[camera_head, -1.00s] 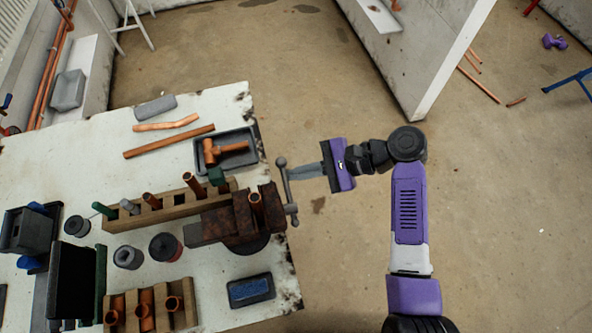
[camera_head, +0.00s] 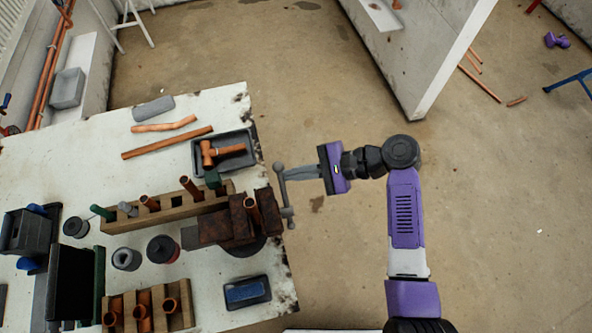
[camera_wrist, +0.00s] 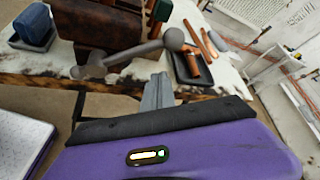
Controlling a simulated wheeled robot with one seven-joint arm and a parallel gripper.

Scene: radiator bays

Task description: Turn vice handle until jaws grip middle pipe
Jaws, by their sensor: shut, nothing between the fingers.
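The rusty brown vice (camera_head: 222,226) is mounted at the right edge of the white bench. A copper pipe (camera_head: 252,211) stands upright between its jaws; I cannot tell whether they touch it. The grey vice handle (camera_head: 283,190) is a bar with ball ends, running nearly along the bench edge on the vice's outer side. My gripper (camera_head: 288,173) is shut and empty, its fingertips at the handle's far half, seemingly touching it. In the wrist view the fingers (camera_wrist: 158,90) lie just below the handle (camera_wrist: 140,50), and the vice body (camera_wrist: 95,22) shows behind.
A wooden rack (camera_head: 170,207) with several upright pipes stands behind the vice. A grey tray (camera_head: 224,150) holds a copper tee. A blue block in a dark tray (camera_head: 247,292) lies in front.

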